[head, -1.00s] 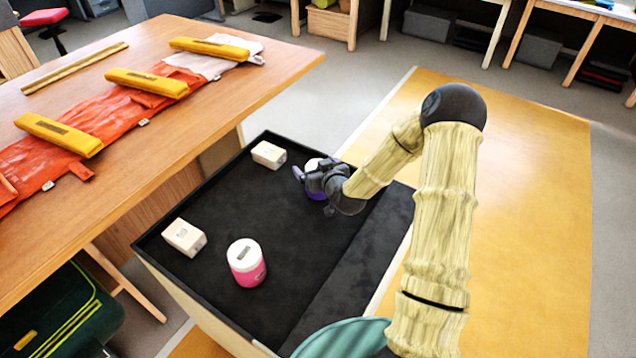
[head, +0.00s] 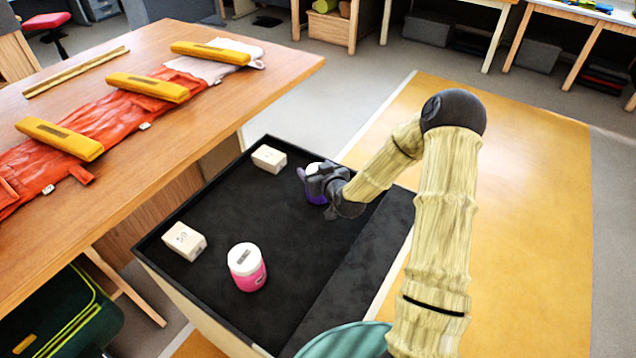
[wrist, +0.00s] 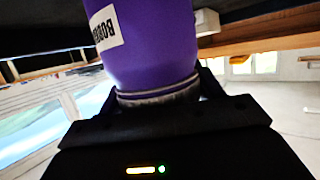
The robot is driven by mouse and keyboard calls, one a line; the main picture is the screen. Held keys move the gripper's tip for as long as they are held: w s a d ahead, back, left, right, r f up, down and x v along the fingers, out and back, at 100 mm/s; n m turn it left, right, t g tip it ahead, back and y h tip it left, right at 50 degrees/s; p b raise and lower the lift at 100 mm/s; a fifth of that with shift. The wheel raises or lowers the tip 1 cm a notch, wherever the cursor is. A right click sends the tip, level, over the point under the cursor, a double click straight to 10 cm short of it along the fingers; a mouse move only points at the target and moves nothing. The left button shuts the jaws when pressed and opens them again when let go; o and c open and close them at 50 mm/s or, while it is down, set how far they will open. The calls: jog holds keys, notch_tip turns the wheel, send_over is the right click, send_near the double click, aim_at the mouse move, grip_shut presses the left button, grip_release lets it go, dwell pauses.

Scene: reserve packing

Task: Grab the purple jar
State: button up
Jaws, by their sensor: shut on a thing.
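The purple jar (head: 317,198) has a white lid and stands near the far right side of the black tray top (head: 270,230). My gripper (head: 318,183) is at the jar and shut on it, covering much of it in the head view. In the wrist view the purple jar (wrist: 148,45) fills the upper middle, with a white label that appears upside down. The black gripper body (wrist: 165,130) lies right against the jar's lid end. The jar's far end is out of the wrist view.
A pink jar with a white lid (head: 247,268) stands nearer on the tray. Two small white boxes (head: 269,158) and (head: 185,241) sit along its left side. A wooden table (head: 200,120) with orange cloth and yellow bars borders the left. The tray's middle is clear.

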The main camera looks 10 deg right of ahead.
jog(key=shift+r, duration=0.15)
notch_tip(320, 180, up, 10)
jog(key=shift+f, duration=0.15)
dwell(0.3)
dwell(0.5)
